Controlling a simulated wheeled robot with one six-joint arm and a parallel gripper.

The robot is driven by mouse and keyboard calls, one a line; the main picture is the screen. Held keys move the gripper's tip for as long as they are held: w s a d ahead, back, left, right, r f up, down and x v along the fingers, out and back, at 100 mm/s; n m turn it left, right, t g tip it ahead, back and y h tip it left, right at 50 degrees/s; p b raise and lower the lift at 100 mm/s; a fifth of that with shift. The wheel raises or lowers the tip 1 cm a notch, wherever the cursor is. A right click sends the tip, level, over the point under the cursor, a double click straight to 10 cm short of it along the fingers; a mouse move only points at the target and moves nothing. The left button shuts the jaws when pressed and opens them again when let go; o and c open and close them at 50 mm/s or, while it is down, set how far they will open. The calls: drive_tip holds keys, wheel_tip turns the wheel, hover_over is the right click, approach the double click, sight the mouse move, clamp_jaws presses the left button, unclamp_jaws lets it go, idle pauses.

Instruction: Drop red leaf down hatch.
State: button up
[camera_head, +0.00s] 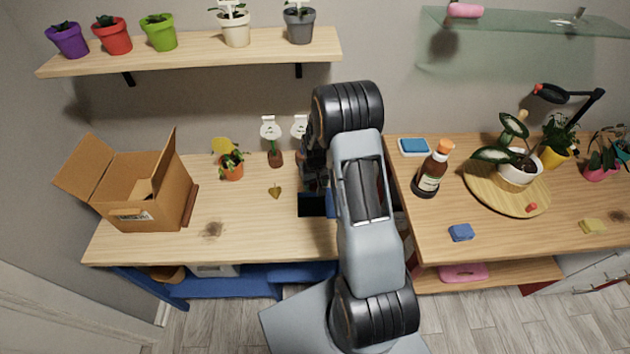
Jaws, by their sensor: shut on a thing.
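My gripper (314,170) is a dark shape over the left wooden table, largely hidden by my own arm. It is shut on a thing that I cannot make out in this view. Just below it is a dark rectangular opening with a blue edge (316,205), which looks like the hatch; my arm covers its right side. I cannot pick out a red leaf for certain. A small red item (532,207) lies on the round wooden board (482,190) at the right, far from my gripper; its shape is too small to tell.
A brown-gold leaf shape (275,191) lies left of the opening. An orange pot (232,171) and plant labels (271,130) stand behind. An open cardboard box (135,200) is at the left. A brown bottle (430,175) and blue sponge (461,232) are on the right table.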

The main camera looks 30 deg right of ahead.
sight(315, 185)
drive_tip(key=shift+f+b, duration=0.35)
drive_tip(key=shift+f, duration=0.6)
drive_tip(key=o, duration=1)
drive_tip(key=shift+c, duration=0.2)
drive_tip(key=shift+r, duration=0.15)
wheel_tip(315, 185, up, 14)
drive_tip(key=b, duration=0.1)
drive_tip(key=shift+f+b, duration=0.25)
drive_tip(key=shift+b, duration=0.15)
